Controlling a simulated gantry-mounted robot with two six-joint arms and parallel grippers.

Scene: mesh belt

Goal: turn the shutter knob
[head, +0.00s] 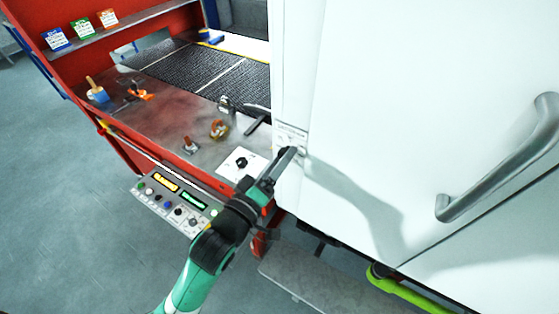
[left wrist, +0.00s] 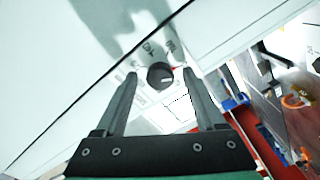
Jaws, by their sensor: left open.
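The shutter knob shows in the left wrist view as a small round black knob (left wrist: 160,77) with a pale mark, on a white panel with dark markings around it. My left gripper (left wrist: 159,73) is open, with one finger on each side of the knob in that view. Whether the fingers touch it I cannot tell. In the head view my left gripper (head: 291,154) reaches up to the narrow panel at the white cabinet's left edge and mostly hides the knob there. My right gripper is not in view.
A white door with a grey handle (head: 500,165) fills the right. To the left are a dark mesh belt (head: 195,75), a red-framed worktop with small tools, another black knob on a white plate (head: 241,162), and a control panel (head: 165,199) with buttons. A lime green tube (head: 410,290) lies low right.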

